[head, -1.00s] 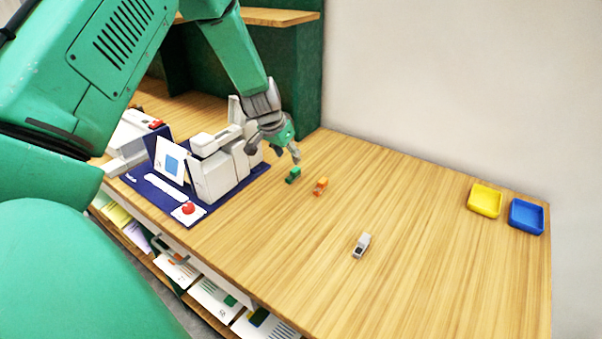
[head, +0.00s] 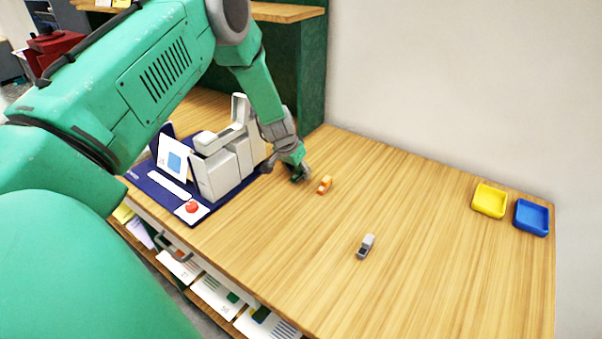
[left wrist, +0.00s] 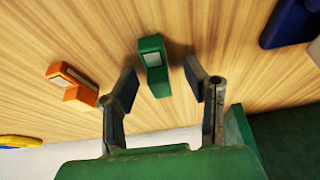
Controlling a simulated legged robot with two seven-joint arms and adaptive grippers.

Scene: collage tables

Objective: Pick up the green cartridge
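The green cartridge (left wrist: 154,66) lies on the wooden table, between the two open fingers of my left gripper (left wrist: 163,85) in the left wrist view. Gaps show between the cartridge and both fingers. In the head view my left gripper (head: 300,174) is low over the table, beside the white machine, and largely hides the cartridge. An orange cartridge (head: 325,185) lies just right of the gripper; it also shows in the left wrist view (left wrist: 72,84). A grey cartridge (head: 366,246) lies nearer the front. My right gripper is not in view.
A white machine (head: 222,170) on a dark blue base with a red button (head: 191,207) stands left of the gripper. Yellow (head: 489,200) and blue (head: 531,217) trays sit at the far right. The table's middle right is clear.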

